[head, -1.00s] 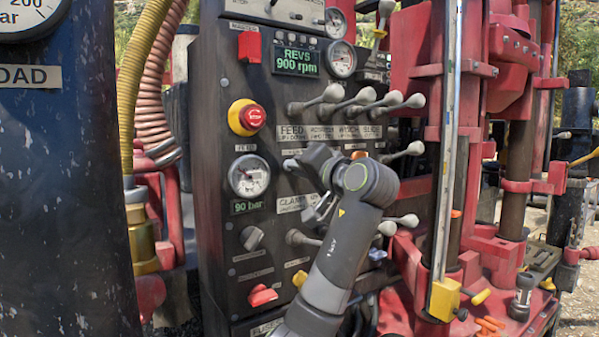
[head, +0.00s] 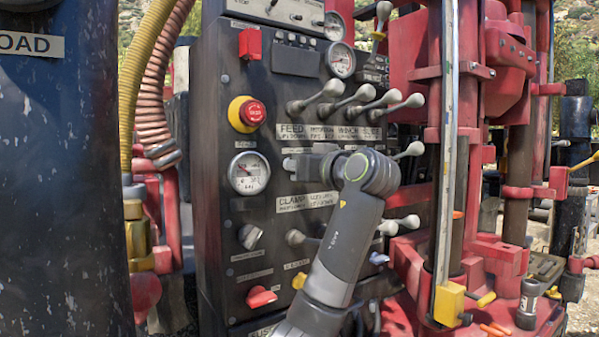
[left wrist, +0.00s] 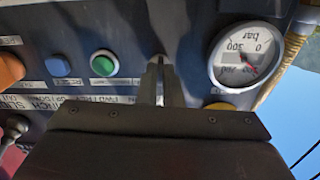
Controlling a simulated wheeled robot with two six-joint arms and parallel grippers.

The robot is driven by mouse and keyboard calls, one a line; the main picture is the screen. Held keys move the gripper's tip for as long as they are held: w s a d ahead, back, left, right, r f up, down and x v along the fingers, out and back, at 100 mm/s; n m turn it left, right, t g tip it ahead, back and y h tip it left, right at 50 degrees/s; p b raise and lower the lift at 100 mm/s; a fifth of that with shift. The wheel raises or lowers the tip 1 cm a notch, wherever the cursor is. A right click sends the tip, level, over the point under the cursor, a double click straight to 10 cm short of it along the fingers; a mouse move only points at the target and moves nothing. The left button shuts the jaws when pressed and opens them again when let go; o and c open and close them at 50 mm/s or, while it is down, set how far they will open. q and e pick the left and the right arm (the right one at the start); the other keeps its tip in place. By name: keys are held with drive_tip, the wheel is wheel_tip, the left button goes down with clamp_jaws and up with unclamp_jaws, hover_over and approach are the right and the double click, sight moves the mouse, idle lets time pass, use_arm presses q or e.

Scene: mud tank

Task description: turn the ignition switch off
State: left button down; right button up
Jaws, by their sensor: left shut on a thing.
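The black control panel (head: 215,200) stands ahead. My left gripper (head: 290,163) is at its face, between the FEED and CLAMP labels and right of a round gauge. In the left wrist view my left gripper (left wrist: 160,72) has its two narrow fingers close together on the small metal ignition switch (left wrist: 158,59) between a green button and a gauge. The fingers hide most of the switch, so its angle is hard to tell. In the head view it is hidden behind the gripper. The revs display (head: 297,60) is dark. My right gripper is not in view.
A red stop button (head: 252,113) and a pressure gauge (head: 249,173) are left of the gripper. Several levers (head: 365,94) stick out above it, and others to its right. A grey knob (head: 250,237) and red handle (head: 262,297) are below.

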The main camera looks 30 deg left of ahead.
use_arm(q)
drive_tip(key=shift+n, duration=0.6)
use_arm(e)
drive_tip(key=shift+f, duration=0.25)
use_arm(q)
drive_tip(key=c, duration=1.6)
unclamp_jaws()
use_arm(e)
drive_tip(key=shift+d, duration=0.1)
use_arm(q)
drive_tip(key=shift+d, duration=0.1)
